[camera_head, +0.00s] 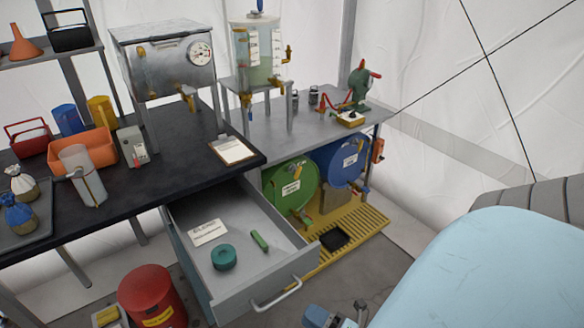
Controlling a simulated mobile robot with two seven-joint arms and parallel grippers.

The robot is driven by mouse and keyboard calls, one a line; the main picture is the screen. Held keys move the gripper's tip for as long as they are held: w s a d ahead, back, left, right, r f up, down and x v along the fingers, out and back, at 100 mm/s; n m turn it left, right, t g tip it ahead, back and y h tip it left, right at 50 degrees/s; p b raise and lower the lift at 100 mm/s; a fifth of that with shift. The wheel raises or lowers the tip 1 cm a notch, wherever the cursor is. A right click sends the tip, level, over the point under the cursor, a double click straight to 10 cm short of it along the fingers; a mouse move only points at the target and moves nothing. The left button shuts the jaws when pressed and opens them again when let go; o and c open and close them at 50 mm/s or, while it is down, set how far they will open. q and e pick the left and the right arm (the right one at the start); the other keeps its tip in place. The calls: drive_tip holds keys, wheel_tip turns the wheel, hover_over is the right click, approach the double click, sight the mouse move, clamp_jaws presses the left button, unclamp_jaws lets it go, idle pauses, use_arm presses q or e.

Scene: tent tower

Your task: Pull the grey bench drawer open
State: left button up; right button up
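The grey bench drawer (231,291) stands well pulled out from under the dark bench top (150,167). Its bar handle (279,295) on the front panel is free, with no gripper on it. Inside lie a white label card (209,232), a round green tape roll (223,257) and a small green stick-like item (260,241). My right gripper (338,317) shows only in part at the bottom edge, to the right of the handle and apart from it. Its fingertips cannot be made out clearly. My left gripper is not in view.
A red drum (152,297) stands on the floor left of the drawer. Green (290,186) and blue (341,160) drums lie behind it by a yellow grate (368,226). A clipboard (233,150) lies on the bench top.

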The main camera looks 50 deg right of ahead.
drive_tip(key=v, duration=0.5)
drive_tip(key=shift+s, duration=0.2)
idle(0.4)
